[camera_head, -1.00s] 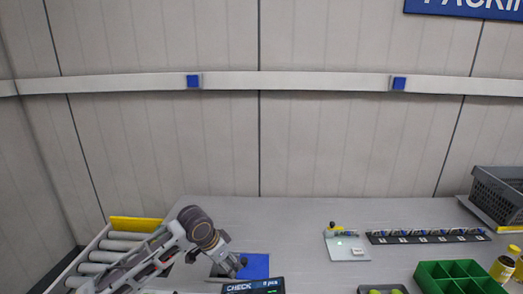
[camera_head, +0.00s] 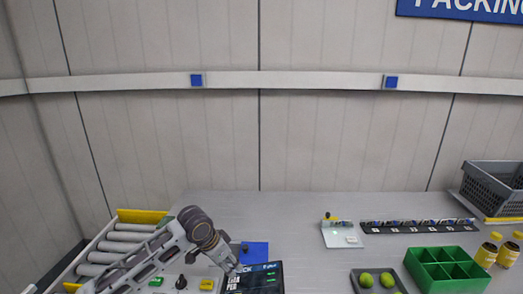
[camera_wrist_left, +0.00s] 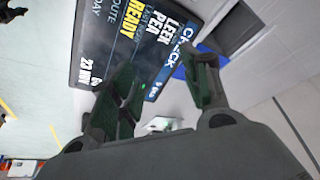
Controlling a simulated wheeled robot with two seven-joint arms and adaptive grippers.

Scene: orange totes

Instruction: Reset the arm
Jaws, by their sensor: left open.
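My left arm comes in from the lower left of the head view, and its gripper (camera_head: 228,262) hangs over the table beside a dark display screen (camera_head: 262,278). In the left wrist view, the gripper (camera_wrist_left: 165,92) has its two green-padded fingers spread apart with nothing held between them. The display, with white and yellow lettering, also shows beyond the fingers in the wrist view (camera_wrist_left: 128,40). My right gripper is not in either view.
A roller conveyor (camera_head: 118,246) lies left, under my left arm. A blue mat (camera_head: 256,250) is behind the display. A green divided box (camera_head: 428,268), a tray with two green fruits (camera_head: 377,280), yellow-capped bottles (camera_head: 508,254) and a grey crate (camera_head: 492,186) stand right.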

